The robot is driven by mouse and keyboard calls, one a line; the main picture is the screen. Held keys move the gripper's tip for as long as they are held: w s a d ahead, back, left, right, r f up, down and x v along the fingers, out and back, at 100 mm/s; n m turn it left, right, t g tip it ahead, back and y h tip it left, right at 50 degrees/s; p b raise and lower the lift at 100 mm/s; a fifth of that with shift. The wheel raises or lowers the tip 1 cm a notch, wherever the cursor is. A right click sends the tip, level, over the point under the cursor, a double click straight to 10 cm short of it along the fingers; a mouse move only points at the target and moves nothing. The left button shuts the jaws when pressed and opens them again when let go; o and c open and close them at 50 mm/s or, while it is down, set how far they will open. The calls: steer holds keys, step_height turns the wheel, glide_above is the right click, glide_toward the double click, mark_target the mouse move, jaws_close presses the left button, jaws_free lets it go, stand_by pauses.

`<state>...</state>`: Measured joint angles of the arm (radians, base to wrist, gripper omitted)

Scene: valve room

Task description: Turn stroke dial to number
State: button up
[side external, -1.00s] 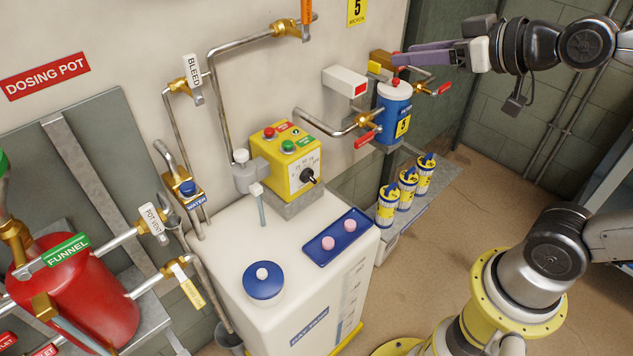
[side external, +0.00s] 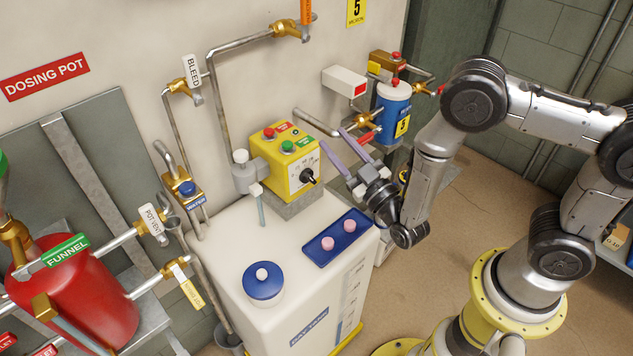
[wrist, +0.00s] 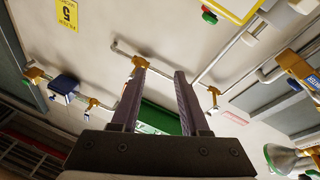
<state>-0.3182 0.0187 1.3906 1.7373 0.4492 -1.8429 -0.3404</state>
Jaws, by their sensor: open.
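The stroke dial is a black knob (side external: 307,177) with a light pointer, on a white scale plate on the front of a yellow pump box (side external: 283,180). The scale numbers are too small to read. My gripper (side external: 332,136) is open and empty, its two long purple-grey fingers pointing up and left. It is just right of the dial, apart from it. In the wrist view, my gripper (wrist: 160,72) shows parted fingers with nothing between them. Part of the yellow box (wrist: 238,8) shows at the top edge there; the dial is not visible.
The box stands on a white tank (side external: 240,230) with a blue tray (side external: 322,250) and a blue cap (side external: 263,287). A blue filter housing (side external: 388,100) and pipe with a red-handled valve (side external: 367,136) are close behind my fingers.

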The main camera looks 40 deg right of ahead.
mark_target(312, 180)
steer(key=s+a+f+n+g+y, duration=0.1)
steer(key=s+f+n, duration=0.1)
steer(key=s+f, duration=0.35)
steer(key=s+f+n+g+y, duration=0.2)
steer(key=s+f, duration=0.1)
steer(key=f, duration=0.6)
steer(key=w, duration=1.3)
steer(key=shift+w+a+r, duration=0.15)
steer(key=shift+w+r, duration=0.15)
steer(key=shift+w, duration=0.05)
steer(key=shift+c, duration=0.2)
jaws_close()
